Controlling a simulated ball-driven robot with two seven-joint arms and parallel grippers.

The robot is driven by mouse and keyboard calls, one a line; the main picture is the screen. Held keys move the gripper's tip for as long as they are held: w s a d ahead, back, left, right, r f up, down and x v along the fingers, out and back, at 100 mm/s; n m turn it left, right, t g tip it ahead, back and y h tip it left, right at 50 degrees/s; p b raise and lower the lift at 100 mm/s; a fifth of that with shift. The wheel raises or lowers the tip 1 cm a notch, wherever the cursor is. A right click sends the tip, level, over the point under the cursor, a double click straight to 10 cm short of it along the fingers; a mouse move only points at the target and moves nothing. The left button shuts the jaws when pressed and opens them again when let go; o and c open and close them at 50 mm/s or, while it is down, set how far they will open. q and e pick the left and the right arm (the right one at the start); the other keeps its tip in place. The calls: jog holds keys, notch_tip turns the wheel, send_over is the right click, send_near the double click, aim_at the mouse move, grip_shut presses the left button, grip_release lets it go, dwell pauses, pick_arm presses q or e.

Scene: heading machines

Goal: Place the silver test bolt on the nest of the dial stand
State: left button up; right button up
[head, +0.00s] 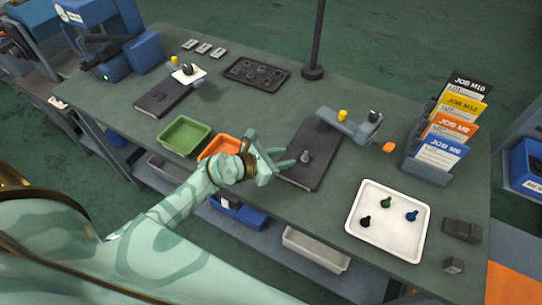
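Another stand at the back left has a dark base (160,101) and a white dial-like plate (186,75). My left gripper (287,157) is open, its two fingers apart and pointing at the silver piece from the left, just short of it. My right gripper is not in view.
A white tray (365,235) holds green, blue and black bolts. A card rack (426,167) stands at the right. Green (184,119) and orange (210,146) bins sit left of my gripper. A dark holed tray (241,84) and a post (316,45) are behind.

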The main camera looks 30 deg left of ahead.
pick_arm(q)
jog(key=v, duration=0.4)
jog(key=shift+s+a+r, duration=0.15)
jog(key=shift+s, duration=0.15)
